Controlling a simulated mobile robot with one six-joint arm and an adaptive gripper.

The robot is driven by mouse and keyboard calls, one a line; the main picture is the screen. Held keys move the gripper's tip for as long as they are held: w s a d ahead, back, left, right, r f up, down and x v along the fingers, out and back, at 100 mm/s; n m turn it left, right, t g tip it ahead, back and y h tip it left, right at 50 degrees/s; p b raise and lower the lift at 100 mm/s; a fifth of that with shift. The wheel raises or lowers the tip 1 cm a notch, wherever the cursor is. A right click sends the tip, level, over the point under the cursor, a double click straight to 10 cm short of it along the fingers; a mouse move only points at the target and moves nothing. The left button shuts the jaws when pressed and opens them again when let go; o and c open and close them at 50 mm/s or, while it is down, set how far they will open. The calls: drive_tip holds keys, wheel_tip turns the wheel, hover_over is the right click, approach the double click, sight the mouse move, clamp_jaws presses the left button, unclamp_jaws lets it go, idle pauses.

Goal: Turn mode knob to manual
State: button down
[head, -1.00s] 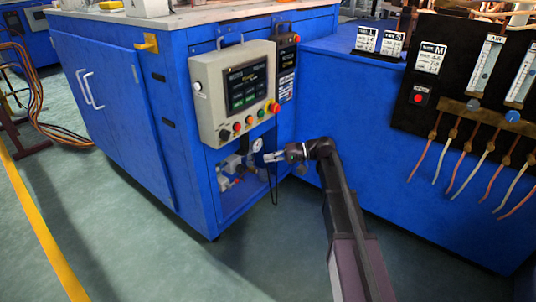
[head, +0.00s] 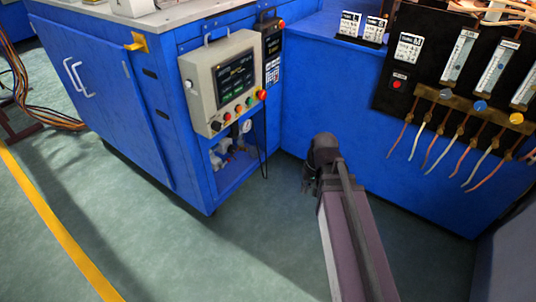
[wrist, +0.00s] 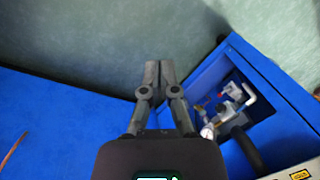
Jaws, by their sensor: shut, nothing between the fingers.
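The grey control panel (head: 196,68) hangs on the front of the blue cabinet, with a dark screen and a row of controls below it. A small black knob (head: 215,126) is at the left end of that row; its pointer direction is too small to read. I cannot tell for sure that it is the mode knob. My gripper (wrist: 152,70) is shut and empty in the wrist view, over the floor beside the cabinet. In the head view it is mostly hidden behind my arm, right of and apart from the panel.
Below the panel, an open recess holds a pressure gauge (head: 246,127) and fittings; the gauge also shows in the wrist view (wrist: 207,132). A black board (head: 384,100) with flow tubes and hanging hoses stands at right. Green floor (head: 250,240) is free in front.

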drive_tip(key=s+d, duration=0.1)
drive_tip(key=d+r+h, duration=0.1)
drive_tip(key=s+d+h+p, duration=0.1)
drive_tip(key=shift+s+d+r, duration=0.25)
drive_tip(key=shift+s+d, duration=0.05)
drive_tip(key=shift+s, duration=0.05)
